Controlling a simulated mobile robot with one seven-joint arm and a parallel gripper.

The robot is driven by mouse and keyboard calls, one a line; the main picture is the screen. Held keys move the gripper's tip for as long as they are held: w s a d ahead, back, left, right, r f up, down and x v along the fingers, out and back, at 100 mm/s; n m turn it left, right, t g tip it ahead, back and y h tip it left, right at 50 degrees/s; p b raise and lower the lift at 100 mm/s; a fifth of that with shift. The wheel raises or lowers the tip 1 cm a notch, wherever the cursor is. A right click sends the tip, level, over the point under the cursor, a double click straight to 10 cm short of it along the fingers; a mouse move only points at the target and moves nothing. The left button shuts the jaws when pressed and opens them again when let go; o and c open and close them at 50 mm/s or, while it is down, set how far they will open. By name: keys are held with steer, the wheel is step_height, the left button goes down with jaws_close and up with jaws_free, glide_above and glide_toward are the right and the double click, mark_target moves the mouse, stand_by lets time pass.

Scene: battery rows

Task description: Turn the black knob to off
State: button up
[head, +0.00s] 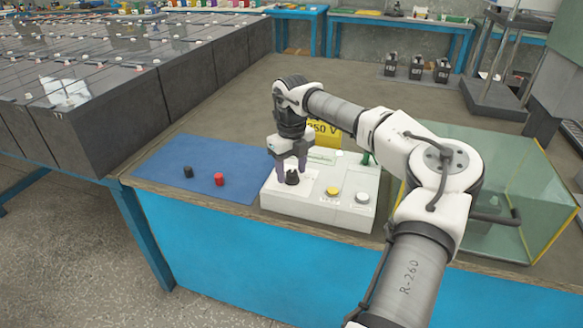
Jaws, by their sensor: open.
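The black knob (292,178) sits on the left part of the top of a white control box (320,210) on the bench. My gripper (291,172) points down over the knob, with its purple-grey fingers apart, one on either side of it. I cannot tell whether the fingers touch the knob. The knob's pointer and any markings around it are too small to read. To its right on the box are a yellow button (332,191) and a pale grey button (362,198).
A blue mat (200,165) left of the box holds a black piece (188,172) and a red piece (219,179). A yellow voltage sign (326,133) stands behind the box. A glass tank (490,185) is to the right. Battery rows (120,110) fill the left.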

steer(key=c, duration=1)
steer(key=shift+o, duration=0.2)
steer(key=shift+n, duration=0.3)
steer(key=shift+r+n+p, duration=0.15)
steer(key=shift+n+p, duration=0.55)
steer(key=shift+n, duration=0.1)
steer(key=n+p, duration=0.1)
steer(key=n, duration=0.2)
steer(key=shift+n+p, duration=0.3)
steer(key=n+p, duration=0.1)
steer(key=n, duration=0.5)
steer(key=shift+p, duration=0.3)
